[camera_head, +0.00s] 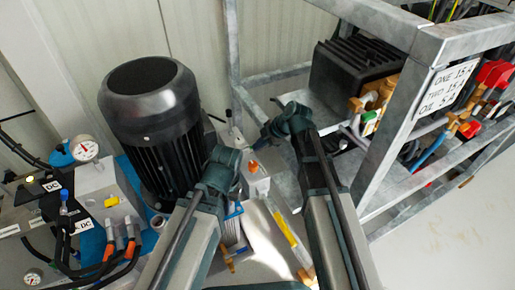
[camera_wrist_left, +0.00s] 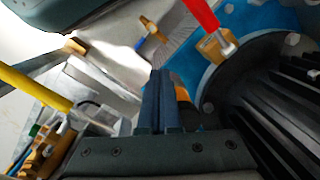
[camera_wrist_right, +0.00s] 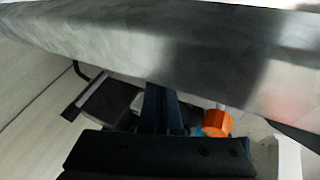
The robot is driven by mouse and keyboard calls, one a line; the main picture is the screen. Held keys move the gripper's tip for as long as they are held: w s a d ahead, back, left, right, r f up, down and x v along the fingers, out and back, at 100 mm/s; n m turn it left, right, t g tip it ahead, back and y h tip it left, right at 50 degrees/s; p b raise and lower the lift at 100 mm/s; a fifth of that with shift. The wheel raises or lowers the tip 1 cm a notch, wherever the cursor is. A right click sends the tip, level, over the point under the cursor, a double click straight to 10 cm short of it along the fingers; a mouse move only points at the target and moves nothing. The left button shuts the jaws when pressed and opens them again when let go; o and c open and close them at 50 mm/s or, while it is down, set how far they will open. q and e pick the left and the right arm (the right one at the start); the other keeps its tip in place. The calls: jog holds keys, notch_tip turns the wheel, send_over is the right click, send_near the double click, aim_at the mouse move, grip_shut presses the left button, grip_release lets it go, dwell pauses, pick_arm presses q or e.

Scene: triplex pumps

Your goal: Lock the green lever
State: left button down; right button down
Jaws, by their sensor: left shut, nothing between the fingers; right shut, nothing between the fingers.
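A small green patch (camera_wrist_left: 35,130) shows at the left edge of the left wrist view, beside brass fittings, too small to identify. My left gripper (camera_head: 230,152) is shut and empty, near the black motor's right side. Its closed fingers also show in the left wrist view (camera_wrist_left: 160,75), in front of a partly hidden orange part (camera_wrist_left: 182,93). My right gripper (camera_head: 270,130) is shut and empty, above and right of the left one. Its fingers show in the right wrist view (camera_wrist_right: 154,90), close to an orange part (camera_wrist_right: 217,122).
A black motor (camera_head: 152,130) stands left of my grippers. A metal frame (camera_head: 385,150) with a black pump (camera_head: 360,72) stands to the right. A red handle (camera_wrist_left: 200,14) and a yellow handle (camera_wrist_left: 35,90) show near my left wrist. A grey beam (camera_wrist_right: 160,45) crosses the right wrist view.

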jog(key=shift+n+g+y, duration=0.3)
jog(key=shift+n+g, duration=0.2)
jog(key=shift+n, duration=0.3)
jog(key=shift+w+a, duration=0.2)
jog(key=shift+w, duration=0.85)
jog(key=shift+w+a, duration=0.2)
jog(key=shift+w, duration=0.9)
jog(key=p+v, duration=0.6)
jog(key=v, duration=0.1)
jog(key=shift+r, duration=0.2)
